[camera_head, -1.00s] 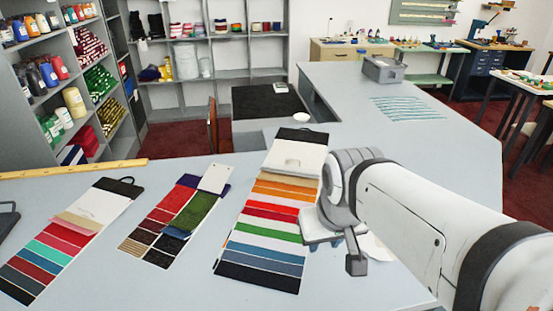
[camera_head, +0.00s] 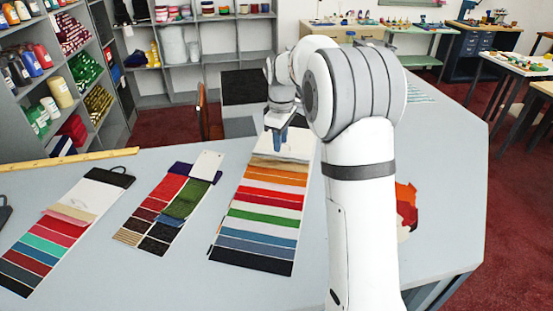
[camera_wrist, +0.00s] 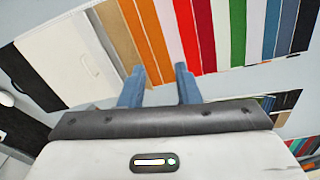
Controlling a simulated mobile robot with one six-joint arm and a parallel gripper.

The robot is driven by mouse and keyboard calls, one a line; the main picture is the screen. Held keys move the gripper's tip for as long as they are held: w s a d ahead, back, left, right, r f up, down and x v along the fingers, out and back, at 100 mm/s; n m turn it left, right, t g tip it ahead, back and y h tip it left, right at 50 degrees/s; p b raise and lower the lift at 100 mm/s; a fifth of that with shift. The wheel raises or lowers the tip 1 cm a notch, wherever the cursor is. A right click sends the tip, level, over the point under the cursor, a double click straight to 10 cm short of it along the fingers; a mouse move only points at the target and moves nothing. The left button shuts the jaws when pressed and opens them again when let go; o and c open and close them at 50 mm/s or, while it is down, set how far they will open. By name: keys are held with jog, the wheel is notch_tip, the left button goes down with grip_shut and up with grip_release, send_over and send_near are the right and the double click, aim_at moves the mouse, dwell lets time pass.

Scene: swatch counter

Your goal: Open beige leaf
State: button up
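The largest swatch card (camera_head: 262,220) lies flat at the middle of the counter, with coloured strips below a white upper part. Its beige leaf (camera_head: 262,161) is the strip just below the white part; it also shows in the wrist view (camera_wrist: 119,38) between white and orange. It looks flat. My gripper (camera_head: 279,139) is above the card's white upper part, close to the beige leaf. In the wrist view, its two blue fingers (camera_wrist: 160,78) are apart with nothing between them. I cannot tell the height above the card.
A left card (camera_head: 65,225) also has a beige piece (camera_head: 73,211). A middle card (camera_head: 165,205) has a green piece (camera_head: 184,198). A wooden ruler (camera_head: 65,160) lies along the back edge. An orange and red piece (camera_head: 405,205) lies right of my arm.

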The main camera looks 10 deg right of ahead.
aim_at(276, 167)
jog(key=w+f+n, duration=0.1)
jog(key=w+f, duration=0.1)
jog(key=f, duration=0.2)
jog(key=w+f+n+p, duration=0.1)
jog(key=w+f, duration=0.1)
jog(key=f, duration=0.3)
jog(key=w+f+n+p, duration=0.1)
jog(key=w+f, duration=0.2)
jog(key=f, duration=0.2)
jog(key=shift+w+d+f+g, duration=0.1)
jog(key=shift+f+g, duration=0.1)
jog(key=shift+g, duration=0.2)
jog(key=shift+c, duration=0.3)
grip_shut()
